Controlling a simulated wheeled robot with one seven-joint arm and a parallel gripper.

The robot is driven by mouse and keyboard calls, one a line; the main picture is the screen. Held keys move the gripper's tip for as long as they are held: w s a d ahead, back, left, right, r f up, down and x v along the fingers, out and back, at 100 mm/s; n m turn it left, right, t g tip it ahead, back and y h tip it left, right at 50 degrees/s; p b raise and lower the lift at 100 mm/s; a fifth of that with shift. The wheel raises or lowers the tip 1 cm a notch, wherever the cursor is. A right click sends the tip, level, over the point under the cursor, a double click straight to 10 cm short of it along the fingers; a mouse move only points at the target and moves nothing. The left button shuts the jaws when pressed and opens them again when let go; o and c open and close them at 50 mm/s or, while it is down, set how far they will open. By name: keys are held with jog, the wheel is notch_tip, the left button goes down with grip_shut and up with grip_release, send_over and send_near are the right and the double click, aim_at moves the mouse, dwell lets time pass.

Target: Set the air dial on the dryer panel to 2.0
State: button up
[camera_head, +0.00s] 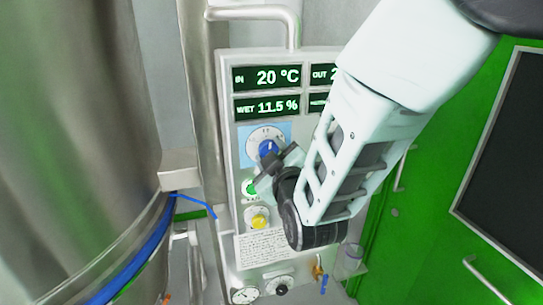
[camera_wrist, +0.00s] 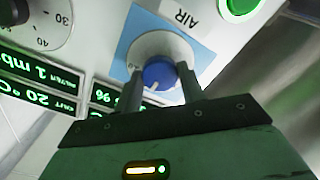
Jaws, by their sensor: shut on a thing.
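The dryer panel (camera_head: 240,190) is a pale upright board in the head view. Its air dial is a blue knob (camera_head: 268,147) on a round white scale plate with a light-blue square behind it. In the wrist view the blue knob (camera_wrist: 158,73) sits beside the label "AIR" (camera_wrist: 181,14), seen turned over. My gripper (camera_wrist: 160,80) has one finger on each side of the knob and is shut on it. A white pointer mark shows on the knob, but the scale numbers are hidden or too small to read. My gripper also shows in the head view (camera_head: 276,160).
Displays (camera_head: 267,77) read IN 20 °C and WET 11.5 %. A green button (camera_head: 250,187) and yellow knob (camera_head: 259,220) are below the dial. Another dial (camera_wrist: 38,28) shows 30 and 40. A steel vessel (camera_head: 75,130) stands left; a green door (camera_head: 420,235) is right.

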jog(key=shift+n, duration=0.3)
dwell(0.4)
jog(key=o, duration=1)
jog(key=shift+c, duration=0.2)
jog(key=shift+s, duration=0.1)
jog(key=b+v, duration=1.6)
jog(key=v, duration=0.1)
jog(key=shift+s, duration=0.1)
